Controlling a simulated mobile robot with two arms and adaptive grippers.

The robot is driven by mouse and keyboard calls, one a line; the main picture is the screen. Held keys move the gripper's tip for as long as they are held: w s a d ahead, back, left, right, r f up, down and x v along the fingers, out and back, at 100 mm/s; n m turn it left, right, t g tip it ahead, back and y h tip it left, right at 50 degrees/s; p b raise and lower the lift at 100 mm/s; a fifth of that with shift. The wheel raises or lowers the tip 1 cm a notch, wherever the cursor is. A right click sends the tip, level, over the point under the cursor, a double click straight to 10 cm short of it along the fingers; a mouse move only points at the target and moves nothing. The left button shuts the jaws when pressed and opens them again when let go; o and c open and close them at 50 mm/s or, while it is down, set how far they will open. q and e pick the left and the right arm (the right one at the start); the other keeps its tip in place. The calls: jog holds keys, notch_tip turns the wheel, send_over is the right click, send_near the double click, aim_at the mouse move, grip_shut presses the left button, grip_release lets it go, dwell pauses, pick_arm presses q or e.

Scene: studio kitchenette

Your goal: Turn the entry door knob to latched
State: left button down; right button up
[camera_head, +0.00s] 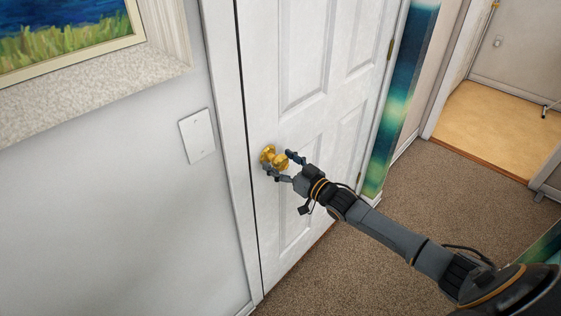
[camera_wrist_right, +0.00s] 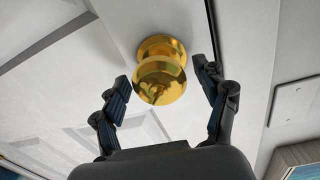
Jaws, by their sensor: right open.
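The entry door (camera_head: 305,85) is white and panelled and looks shut in its frame. Its round brass knob (camera_head: 270,157) sits near the door's left edge. In the right wrist view the knob (camera_wrist_right: 160,78) is centred ahead, between the fingertips. My right gripper (camera_head: 280,165) is open, with one finger on each side of the knob. In the wrist view the fingers (camera_wrist_right: 164,82) show a gap to the knob on both sides. Whether the knob is turned or latched cannot be told from its round shape. My left gripper is not in view.
A white switch plate (camera_head: 197,135) is on the wall left of the door frame. A framed painting (camera_head: 65,35) hangs at the upper left. Brown carpet (camera_head: 430,190) lies clear right of the door. A tan-floored area (camera_head: 500,125) opens at the upper right.

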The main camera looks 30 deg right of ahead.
jog(key=shift+c, duration=0.6)
jog(key=c, duration=1)
jog(key=shift+c, duration=0.2)
